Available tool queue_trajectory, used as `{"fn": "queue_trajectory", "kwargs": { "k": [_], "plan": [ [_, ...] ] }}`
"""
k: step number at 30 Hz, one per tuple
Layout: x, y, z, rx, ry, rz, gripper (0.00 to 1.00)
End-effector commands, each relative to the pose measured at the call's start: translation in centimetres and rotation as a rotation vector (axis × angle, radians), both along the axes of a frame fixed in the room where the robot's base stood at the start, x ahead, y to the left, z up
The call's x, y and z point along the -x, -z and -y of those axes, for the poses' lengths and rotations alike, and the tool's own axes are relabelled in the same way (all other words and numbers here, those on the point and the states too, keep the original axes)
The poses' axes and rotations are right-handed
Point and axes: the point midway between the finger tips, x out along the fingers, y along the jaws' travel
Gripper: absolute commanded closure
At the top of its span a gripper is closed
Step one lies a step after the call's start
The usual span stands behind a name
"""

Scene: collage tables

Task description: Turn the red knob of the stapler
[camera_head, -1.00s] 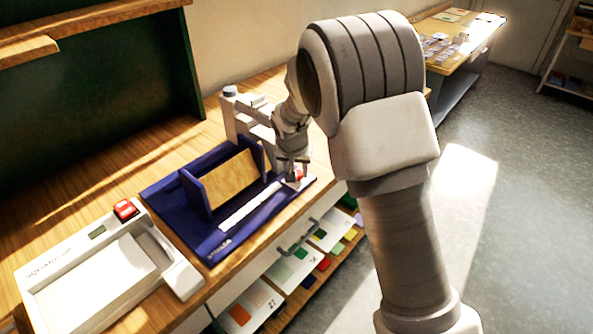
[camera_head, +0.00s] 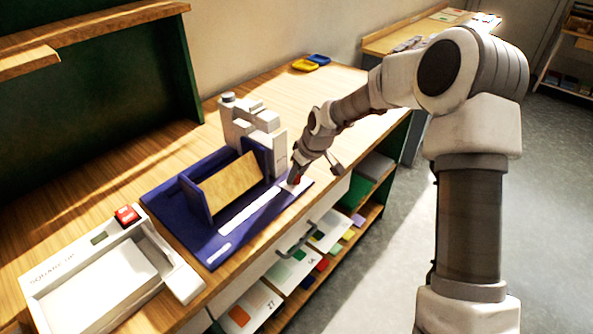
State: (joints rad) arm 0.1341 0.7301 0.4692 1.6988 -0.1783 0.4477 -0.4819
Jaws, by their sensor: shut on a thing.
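The stapler has a dark blue base (camera_head: 160,201) with blue uprights, a white body (camera_head: 245,118) at its back and a pale strip along its front. A tan sheet or booklet (camera_head: 231,184) leans between the uprights. The small red knob (camera_head: 297,180) is at the right end of the strip, mostly hidden by my gripper. My gripper (camera_head: 296,175) reaches down to it from the upper right, tilted, with its fingers shut on the knob. The fingertips are small and partly hidden. How far the knob is turned cannot be told.
A white tray device (camera_head: 60,279) with a red button (camera_head: 126,215) stands at the left front. Yellow and blue small dishes (camera_head: 305,64) lie at the back of the wooden table (camera_head: 335,88). Below the front edge are a handle and shelves with colored cards.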

Motion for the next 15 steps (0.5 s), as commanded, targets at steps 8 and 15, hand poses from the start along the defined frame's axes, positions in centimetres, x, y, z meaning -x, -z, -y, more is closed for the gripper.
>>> {"fn": "queue_trajectory", "kwargs": {
  "k": [8, 15],
  "plan": [
    [-0.26, -0.13, 0.22, -0.003, -0.259, -0.001, 1.00],
    [-0.45, -0.04, 0.29, -0.002, -0.485, 0.000, 1.00]
  ]
}}
